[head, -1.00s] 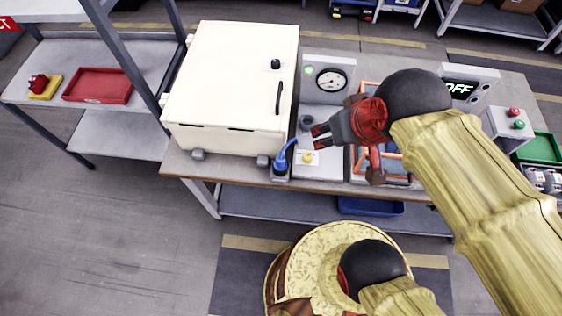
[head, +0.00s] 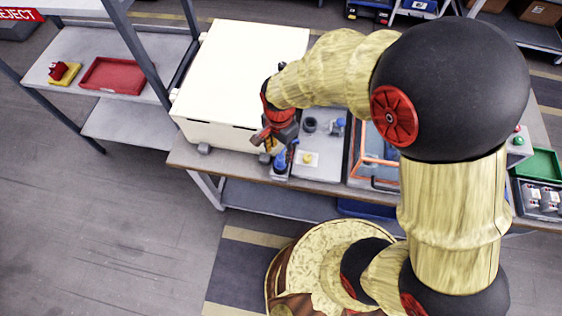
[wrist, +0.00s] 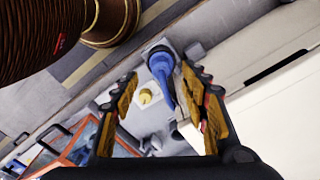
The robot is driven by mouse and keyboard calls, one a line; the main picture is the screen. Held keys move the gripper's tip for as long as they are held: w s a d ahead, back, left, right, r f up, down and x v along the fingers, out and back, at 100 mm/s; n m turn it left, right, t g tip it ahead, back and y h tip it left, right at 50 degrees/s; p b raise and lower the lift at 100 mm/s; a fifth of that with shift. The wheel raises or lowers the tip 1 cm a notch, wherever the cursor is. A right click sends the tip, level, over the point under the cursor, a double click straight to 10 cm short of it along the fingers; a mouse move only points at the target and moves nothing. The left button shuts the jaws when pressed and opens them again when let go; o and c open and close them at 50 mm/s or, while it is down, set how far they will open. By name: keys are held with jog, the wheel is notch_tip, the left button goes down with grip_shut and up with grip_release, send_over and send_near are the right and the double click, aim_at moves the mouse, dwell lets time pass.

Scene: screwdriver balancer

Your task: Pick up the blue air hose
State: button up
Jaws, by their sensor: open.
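The blue air hose (head: 280,163) stands at the front edge of the workbench, beside the cream cabinet's front right corner. In the wrist view the hose (wrist: 164,72) shows as a blue piece with a round end in a grey holder and a curved, tapering length. My gripper (head: 275,150) is open, pointing down close over the hose, and partly hides it in the head view. In the wrist view my gripper's jaws (wrist: 160,88) are spread on either side of the hose in the picture. Whether either finger touches it I cannot tell.
The cream cabinet (head: 245,60) stands close on the left of my gripper. A plate with a yellow button (head: 307,159) and an orange-framed fixture (head: 372,170) lie to the right. A small blue fitting (head: 339,125) sits behind. A red tray (head: 113,75) is on the left shelf.

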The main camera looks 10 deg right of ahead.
aim_at(280, 158)
notch_tip(280, 158, down, 2)
jog(key=shift+f, duration=0.15)
jog(key=shift+w+d+f+b, duration=0.1)
jog(key=shift+f+b, duration=0.15)
jog(key=shift+f, duration=0.65)
jog(key=shift+w+a+f+b, duration=0.1)
jog(key=shift+f+b, duration=0.2)
jog(key=shift+f, duration=0.6)
jog(key=shift+w+d+f+b, duration=0.1)
jog(key=shift+f+b, duration=0.15)
jog(key=shift+f, duration=0.65)
jog(key=shift+c, duration=1.3)
grip_shut()
